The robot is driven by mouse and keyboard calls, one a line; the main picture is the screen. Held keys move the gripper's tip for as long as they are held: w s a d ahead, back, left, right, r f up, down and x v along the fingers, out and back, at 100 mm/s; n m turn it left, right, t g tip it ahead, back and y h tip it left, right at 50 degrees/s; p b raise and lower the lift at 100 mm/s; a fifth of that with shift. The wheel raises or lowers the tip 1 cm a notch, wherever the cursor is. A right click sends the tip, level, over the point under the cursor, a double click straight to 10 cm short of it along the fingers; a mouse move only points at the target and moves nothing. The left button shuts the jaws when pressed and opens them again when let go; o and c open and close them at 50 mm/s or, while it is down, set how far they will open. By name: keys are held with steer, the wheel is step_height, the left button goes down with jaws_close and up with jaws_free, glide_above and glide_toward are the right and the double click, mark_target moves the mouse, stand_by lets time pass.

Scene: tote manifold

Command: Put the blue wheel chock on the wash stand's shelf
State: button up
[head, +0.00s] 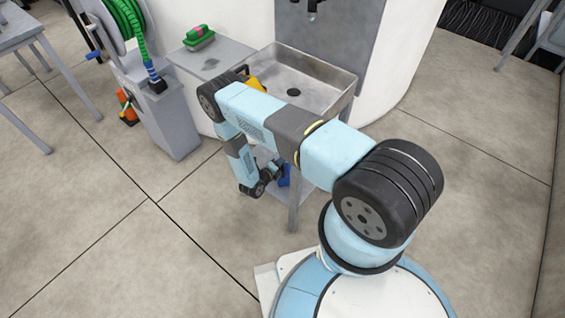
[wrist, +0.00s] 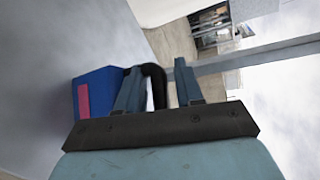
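The wash stand (head: 313,72) has a metal basin on top and a pale grey shelf (head: 308,184) low between its legs. The blue wheel chock (head: 284,176) shows partly at that shelf, under the basin. In the wrist view the chock (wrist: 93,92) has a pink-red patch and a black loop handle (wrist: 157,84), and it appears to rest against the grey shelf surface (wrist: 40,90). My gripper (wrist: 157,75) is open beside the chock. The handle's end lies between its fingers, with a gap to the right finger. The head view mostly hides my fingers.
A grey side counter (head: 212,60) carries a green and pink brush (head: 199,36). A yellow object (head: 252,82) sits by the basin's left edge. A stand leg (head: 294,205) is close to my gripper. A green hose reel (head: 125,18) is at left.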

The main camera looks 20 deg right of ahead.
steer(key=shift+o, duration=0.4)
steer(key=v, duration=1.2)
